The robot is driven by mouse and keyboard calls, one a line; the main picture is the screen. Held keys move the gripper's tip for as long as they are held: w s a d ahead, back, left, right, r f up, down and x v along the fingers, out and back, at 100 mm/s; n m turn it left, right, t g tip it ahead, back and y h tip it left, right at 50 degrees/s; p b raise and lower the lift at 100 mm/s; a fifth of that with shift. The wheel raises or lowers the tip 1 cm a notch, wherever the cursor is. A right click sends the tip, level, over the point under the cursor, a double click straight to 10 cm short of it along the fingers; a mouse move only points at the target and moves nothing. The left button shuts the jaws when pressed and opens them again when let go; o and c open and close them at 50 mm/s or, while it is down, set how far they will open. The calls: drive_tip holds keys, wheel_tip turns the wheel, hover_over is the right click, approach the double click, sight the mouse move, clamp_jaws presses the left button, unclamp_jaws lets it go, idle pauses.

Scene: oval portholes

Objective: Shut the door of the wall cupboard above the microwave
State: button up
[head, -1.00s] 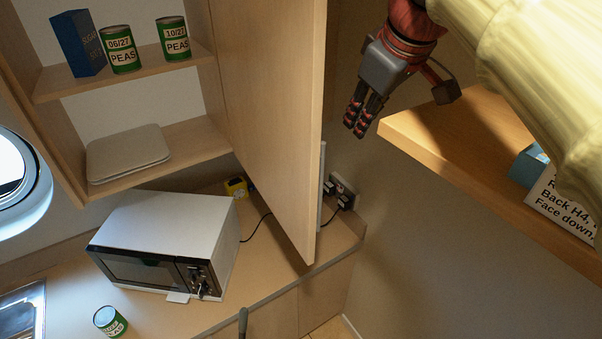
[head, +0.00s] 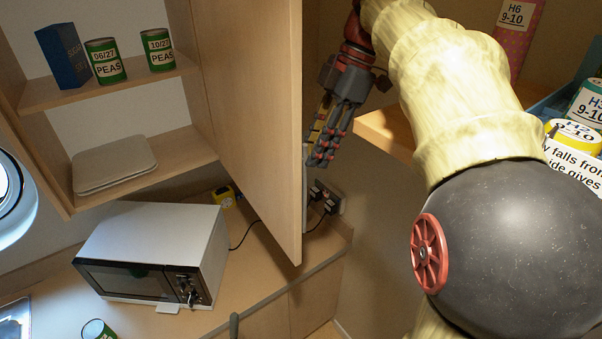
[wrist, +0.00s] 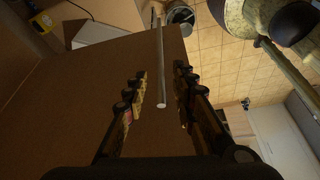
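The wall cupboard (head: 142,96) is at the upper left in the head view, above the white microwave (head: 152,245). Its wooden door (head: 255,120) stands wide open, edge towards me, and hides part of the worktop and wall. My gripper (head: 321,160) is just right of the door, on its outer side, fingers pointing down. In the wrist view my gripper (wrist: 160,72) is open and empty. A pale bar (wrist: 160,60), apparently the door's handle, lies between the fingers in the picture, over a brown panel (wrist: 80,105). I cannot tell if anything touches.
Pea tins (head: 105,62), a blue box (head: 64,57) and stacked plates (head: 114,165) sit on the cupboard shelves. A wooden shelf (head: 385,128) with several items is right of my gripper. Plugs (head: 325,200) are on the wall below.

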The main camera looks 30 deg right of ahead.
drive_tip(key=x, duration=0.6)
drive_tip(key=shift+f, duration=0.15)
drive_tip(key=shift+c, duration=1.1)
drive_tip(key=c, duration=0.4)
clamp_jaws()
